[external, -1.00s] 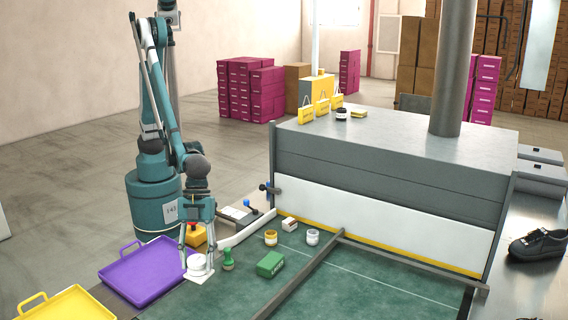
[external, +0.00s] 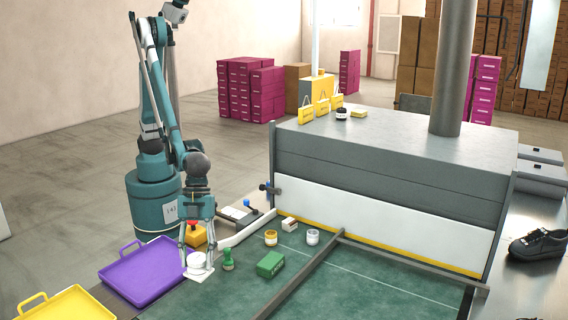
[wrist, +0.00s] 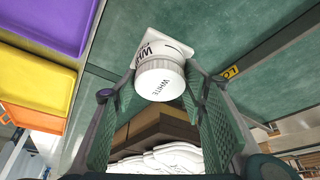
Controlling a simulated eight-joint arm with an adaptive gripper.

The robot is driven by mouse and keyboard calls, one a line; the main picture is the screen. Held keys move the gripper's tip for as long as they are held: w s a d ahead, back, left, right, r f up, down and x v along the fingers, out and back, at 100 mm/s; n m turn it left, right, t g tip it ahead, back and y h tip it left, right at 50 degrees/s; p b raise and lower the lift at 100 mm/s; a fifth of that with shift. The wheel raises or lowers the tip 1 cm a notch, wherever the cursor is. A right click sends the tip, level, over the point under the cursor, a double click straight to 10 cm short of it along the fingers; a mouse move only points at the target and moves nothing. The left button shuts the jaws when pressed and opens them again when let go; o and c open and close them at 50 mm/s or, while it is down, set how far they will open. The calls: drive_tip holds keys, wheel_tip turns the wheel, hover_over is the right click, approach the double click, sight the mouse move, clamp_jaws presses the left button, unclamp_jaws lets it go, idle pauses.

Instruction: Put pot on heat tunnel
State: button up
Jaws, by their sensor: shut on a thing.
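The heat tunnel (external: 400,140) is the large grey box at the right, with a broad flat top well above the belt.
A dark-lidded jar (external: 342,113), yellow tags (external: 322,106) and a yellow pad (external: 359,114) stand along the tunnel top's left edge. A green stamp (external: 228,260), a green box (external: 270,264) and two jars (external: 271,238) stand near the pot. A purple tray (external: 150,270) lies left.

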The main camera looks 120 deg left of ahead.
wheel_tip(320, 180, up, 47)
drive_tip(key=w+a+n+t+y+p, duration=0.1)
drive_tip(key=w+a+n+p, duration=0.3)
drive_tip(key=a, duration=0.8)
drive_tip(key=w+a+n+y+p, duration=0.15)
drive_tip(key=w+a+p, duration=0.35)
drive_tip(key=a, duration=0.8)
drive_tip(key=w+a+n+t+p, duration=0.1)
drive_tip(key=w+a+n+p, duration=0.2)
drive_tip(key=w+a, duration=0.65)
drive_tip(key=s+a+n+y+p, duration=0.1)
drive_tip(key=s+a+n+p, duration=0.25)
drive_tip(key=a, duration=1.15)
drive_tip(key=s+a+n+y+p, duration=0.15)
drive_tip(key=a+p, duration=0.25)
drive_tip(key=a, duration=1)
drive_tip(key=s+a+n+y+p, duration=0.1)
drive_tip(key=s+a+n+p, duration=0.2)
drive_tip(key=a, duration=1.2)
drive_tip(key=shift+w+d+f, duration=0.1)
drive_tip(key=shift+f, duration=1.25)
drive_tip(key=shift+w+d+f, duration=0.1)
drive_tip(key=shift+f, duration=1.25)
drive_tip(key=shift+f, duration=0.1)
drive_tip(key=shift+f+p, duration=0.45)
drive_tip(key=shift+f, duration=2.35)
